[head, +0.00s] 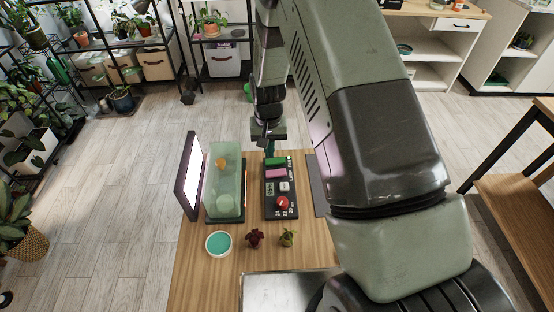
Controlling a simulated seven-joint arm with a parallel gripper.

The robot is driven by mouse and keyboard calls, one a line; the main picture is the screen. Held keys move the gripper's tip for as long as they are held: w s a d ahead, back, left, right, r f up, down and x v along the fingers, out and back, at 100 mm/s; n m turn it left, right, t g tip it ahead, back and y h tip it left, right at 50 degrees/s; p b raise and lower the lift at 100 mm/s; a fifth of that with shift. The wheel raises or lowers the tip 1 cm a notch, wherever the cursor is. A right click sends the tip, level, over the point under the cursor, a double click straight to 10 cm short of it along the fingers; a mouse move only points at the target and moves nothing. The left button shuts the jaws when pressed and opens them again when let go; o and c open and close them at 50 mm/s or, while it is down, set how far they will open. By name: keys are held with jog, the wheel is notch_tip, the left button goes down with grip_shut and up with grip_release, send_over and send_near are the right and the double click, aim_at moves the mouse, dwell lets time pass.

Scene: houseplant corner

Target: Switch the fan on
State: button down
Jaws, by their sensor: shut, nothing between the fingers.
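A black control panel (269,208) lies on the wooden table, right of a translucent green case. It carries a green switch (275,161) at its far end, a pink switch (276,174), a small pale control (284,187) and a red knob (282,203) near its front end. The labels are too small to read, so I cannot tell which control is the fan's. I cannot make out a fan. My gripper (269,150) is shut and empty, pointing down near the panel's far end by the green switch. I cannot tell whether it touches the switch.
The green case (228,185) and an upright lit panel (190,180) stand left of the controls. A teal dish (218,243), a dark red plant (255,238), a small green plant (288,238) and a metal tray (285,292) are in front. My arm hides the table's right side.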

jog(key=shift+r, duration=2.3)
jog(key=s+d+r+t, duration=0.1)
jog(key=s+d+r, duration=0.15)
jog(key=r, duration=0.55)
jog(key=s+d+r+t, duration=0.1)
jog(key=s+r, duration=0.2)
jog(key=r, duration=0.6)
jog(key=s+d+r+t, duration=0.1)
jog(key=s+d+r, duration=0.15)
jog(key=r, duration=0.55)
jog(key=s+d+r+t, duration=0.1)
jog(key=s+r, duration=0.3)
jog(key=s, duration=0.6)
jog(key=s+d+r+t, duration=0.1)
jog(key=s+d+r, duration=0.2)
jog(key=s, duration=0.6)
notch_tip(320, 180, up, 2)
jog(key=shift+s+r+t, duration=0.1)
jog(key=shift+s+t, duration=0.2)
jog(key=shift+s, duration=0.05)
